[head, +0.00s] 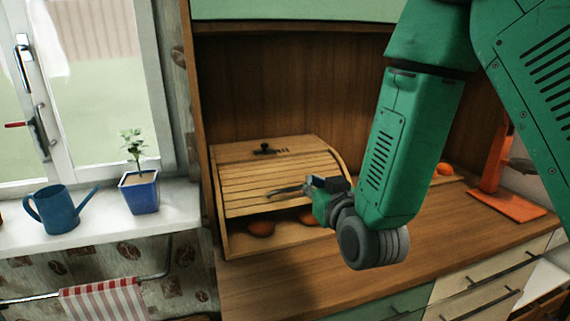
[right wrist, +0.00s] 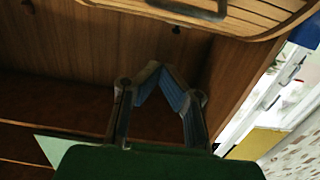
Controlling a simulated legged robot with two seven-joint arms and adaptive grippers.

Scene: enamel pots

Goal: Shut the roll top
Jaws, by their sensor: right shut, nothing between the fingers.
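The wooden bread box (head: 226,243) stands on the counter with its slatted roll top (head: 255,178) partly down. An open gap shows below the roll top's lower edge, with brown bread rolls (head: 262,228) inside. A dark handle (head: 265,150) sits high on the roll top. My right gripper (head: 272,193) is shut and empty, in front of the slats near their lower edge; I cannot tell whether it touches them. In the right wrist view its fingertips (right wrist: 157,68) meet, and the slats (right wrist: 255,15) show at the top. My left gripper is not in view.
A blue watering can (head: 62,210) and a potted plant (head: 140,193) stand on the windowsill at left. An orange stand (head: 505,203) is at the counter's right. The counter front (head: 300,275) is clear. A striped towel (head: 100,303) hangs below the sill.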

